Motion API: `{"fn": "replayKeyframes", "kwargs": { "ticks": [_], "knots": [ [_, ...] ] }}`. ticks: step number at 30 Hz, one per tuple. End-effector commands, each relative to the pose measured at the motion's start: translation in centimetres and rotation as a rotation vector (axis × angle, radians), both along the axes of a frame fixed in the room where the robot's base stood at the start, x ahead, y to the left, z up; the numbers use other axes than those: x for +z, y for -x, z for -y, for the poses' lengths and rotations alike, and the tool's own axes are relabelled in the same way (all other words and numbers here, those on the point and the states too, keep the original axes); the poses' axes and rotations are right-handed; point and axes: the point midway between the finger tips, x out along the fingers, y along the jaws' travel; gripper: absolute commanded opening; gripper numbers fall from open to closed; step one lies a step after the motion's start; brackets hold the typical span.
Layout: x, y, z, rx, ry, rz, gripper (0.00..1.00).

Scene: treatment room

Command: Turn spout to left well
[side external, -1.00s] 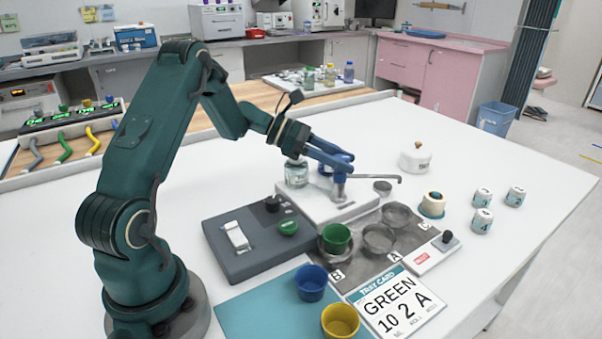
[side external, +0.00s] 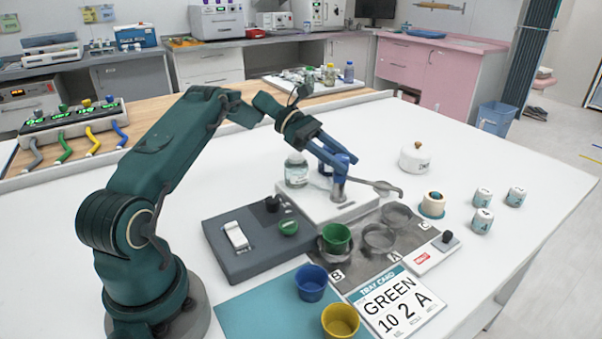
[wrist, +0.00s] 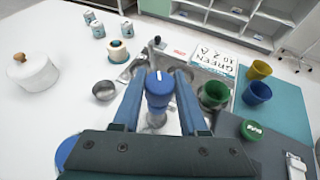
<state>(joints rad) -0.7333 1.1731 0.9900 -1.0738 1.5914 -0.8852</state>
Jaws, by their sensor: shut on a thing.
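My gripper (side external: 340,165) is shut on the blue knob (wrist: 158,88) atop the dispenser post, one finger on either side in the wrist view. A thin metal spout (side external: 388,188) runs from the post to the right in the side view, its tip near the small metal dish and the back-right well (side external: 397,214) by the letter C. The front-middle well (side external: 379,240) by the letter A looks empty. A green cup (side external: 337,236) stands at the left well by the letter B. The spout is not clearly visible in the wrist view.
A tray card (side external: 396,302) reads GREEN 10 2 A. Blue (side external: 311,284) and yellow (side external: 341,322) cups stand on or by the teal mat. A dark grey switch box (side external: 240,255) lies left of the dispenser. A lidded white pot (side external: 415,159) and several small jars stand right.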

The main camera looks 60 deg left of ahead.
Motion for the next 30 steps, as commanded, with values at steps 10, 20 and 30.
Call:
{"fn": "replayKeyframes", "kwargs": {
  "ticks": [10, 20, 30],
  "knots": [
    [0.1, 0.07, -0.06, -0.037, 0.003, 0.002, 0.0],
    [0.16, 0.05, -0.03, -0.041, 0.002, 0.003, 0.0],
    [0.1, 0.02, -0.01, -0.04, 0.002, 0.003, 0.72]
  ]
}}
